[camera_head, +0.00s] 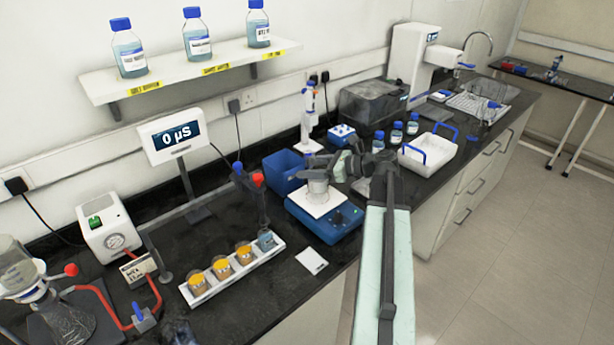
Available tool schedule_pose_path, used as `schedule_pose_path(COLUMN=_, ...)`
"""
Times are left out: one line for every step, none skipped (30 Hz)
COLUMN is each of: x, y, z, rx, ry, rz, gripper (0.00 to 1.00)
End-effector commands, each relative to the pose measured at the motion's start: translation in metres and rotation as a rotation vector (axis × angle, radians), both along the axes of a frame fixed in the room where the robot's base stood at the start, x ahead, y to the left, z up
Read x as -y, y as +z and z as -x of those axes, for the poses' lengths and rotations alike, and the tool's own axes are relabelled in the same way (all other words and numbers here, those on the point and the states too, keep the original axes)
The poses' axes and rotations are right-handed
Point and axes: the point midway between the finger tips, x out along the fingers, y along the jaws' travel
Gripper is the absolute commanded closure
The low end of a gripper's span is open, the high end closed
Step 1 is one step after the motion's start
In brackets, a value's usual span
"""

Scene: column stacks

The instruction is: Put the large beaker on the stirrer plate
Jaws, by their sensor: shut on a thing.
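The stirrer plate (330,219) is a blue unit with a white square top, on the dark bench right of centre. The large beaker (317,188) is clear glass and shows over the white top. My gripper (325,172) is at the beaker's upper part, reaching in from the right, and is shut on it. The fingers are small and partly blend with the glass. I cannot tell whether the beaker's base touches the plate or is slightly above it.
A blue open bin (284,172) stands close behind the plate. A white rack (232,268) with several small containers is at left, and a white card (312,261) lies in front. A white tray with blue handles (428,154) and small bottles are right. My arm crosses the bench's front edge.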

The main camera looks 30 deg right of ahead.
Motion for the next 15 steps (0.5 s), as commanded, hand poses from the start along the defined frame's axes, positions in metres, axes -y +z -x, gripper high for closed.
schedule_pose_path(x=0.0, y=-0.012, z=0.001, rx=0.0, ry=0.0, rz=0.0, gripper=0.91)
schedule_pose_path(x=0.0, y=-0.016, z=0.001, rx=0.0, ry=-0.001, rz=0.0, gripper=0.91)
schedule_pose_path(x=0.0, y=-0.021, z=0.001, rx=0.0, ry=-0.001, rz=-0.001, gripper=0.91)
schedule_pose_path(x=0.001, y=-0.025, z=0.001, rx=0.0, ry=-0.001, rz=-0.001, gripper=0.91)
schedule_pose_path(x=0.001, y=-0.029, z=0.001, rx=0.0, ry=-0.002, rz=0.0, gripper=0.91)
schedule_pose_path(x=0.001, y=-0.032, z=0.001, rx=0.0, ry=-0.002, rz=0.0, gripper=0.91)
schedule_pose_path(x=0.001, y=-0.036, z=0.001, rx=0.0, ry=-0.002, rz=0.0, gripper=0.91)
schedule_pose_path(x=0.0, y=-0.037, z=0.001, rx=0.0, ry=-0.001, rz=-0.001, gripper=0.91)
schedule_pose_path(x=0.0, y=-0.036, z=0.001, rx=0.0, ry=-0.001, rz=0.0, gripper=0.91)
schedule_pose_path(x=-0.001, y=-0.035, z=0.001, rx=0.0, ry=0.0, rz=0.0, gripper=0.91)
schedule_pose_path(x=-0.001, y=-0.034, z=0.001, rx=0.0, ry=0.001, rz=0.0, gripper=0.91)
schedule_pose_path(x=-0.001, y=-0.033, z=0.001, rx=0.0, ry=0.001, rz=0.0, gripper=0.91)
schedule_pose_path(x=-0.002, y=-0.033, z=0.0, rx=0.0, ry=0.002, rz=0.0, gripper=0.91)
schedule_pose_path(x=-0.002, y=-0.033, z=0.0, rx=0.0, ry=0.002, rz=0.0, gripper=0.91)
schedule_pose_path(x=-0.002, y=-0.033, z=0.0, rx=0.0, ry=0.002, rz=0.0, gripper=0.91)
